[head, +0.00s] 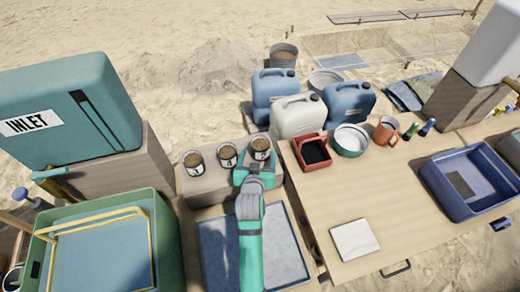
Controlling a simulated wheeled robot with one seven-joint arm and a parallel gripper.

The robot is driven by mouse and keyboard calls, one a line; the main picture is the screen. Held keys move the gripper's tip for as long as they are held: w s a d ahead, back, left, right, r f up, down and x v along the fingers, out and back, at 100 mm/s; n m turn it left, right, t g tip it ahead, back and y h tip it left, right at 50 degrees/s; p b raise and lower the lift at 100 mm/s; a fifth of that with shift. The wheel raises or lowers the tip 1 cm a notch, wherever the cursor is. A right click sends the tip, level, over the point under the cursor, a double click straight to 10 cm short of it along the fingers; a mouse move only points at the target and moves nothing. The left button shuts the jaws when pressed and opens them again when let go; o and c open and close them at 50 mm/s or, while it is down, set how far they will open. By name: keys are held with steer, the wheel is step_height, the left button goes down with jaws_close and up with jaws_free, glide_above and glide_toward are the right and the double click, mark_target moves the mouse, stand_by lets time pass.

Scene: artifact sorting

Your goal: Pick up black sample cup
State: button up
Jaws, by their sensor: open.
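Three small cups with brown contents and pale labels stand in a row on a wooden block (205,187) in the head view. They are a left cup (194,163), a middle cup (227,155) and a right cup (260,149). All have dark rims, and I cannot tell which one is the black sample cup. My teal gripper (256,165) is open, right at the near side of the right cup. It hides that cup's lower part. I cannot tell whether the fingers touch the cup or reach around it.
A teal tank marked INLET (65,115) stands left. A green tub (165,240) is front left, and a blue-grey tray (290,255) lies below my arm. Jerrycans (298,118) stand behind. The right table (400,215) holds a red square container (312,152) and a white tile (354,240).

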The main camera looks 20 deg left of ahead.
mark_target(261, 145)
steer(key=shift+d+x, duration=0.15)
steer(key=shift+x, duration=1.25)
steer(key=shift+d+x, duration=0.15)
steer(key=shift+x, duration=1.25)
steer(key=shift+f, duration=0.1)
steer(key=shift+c, duration=0.7)
steer(key=shift+d, duration=0.1)
steer(key=c, duration=1)
steer(key=shift+c, duration=1.2)
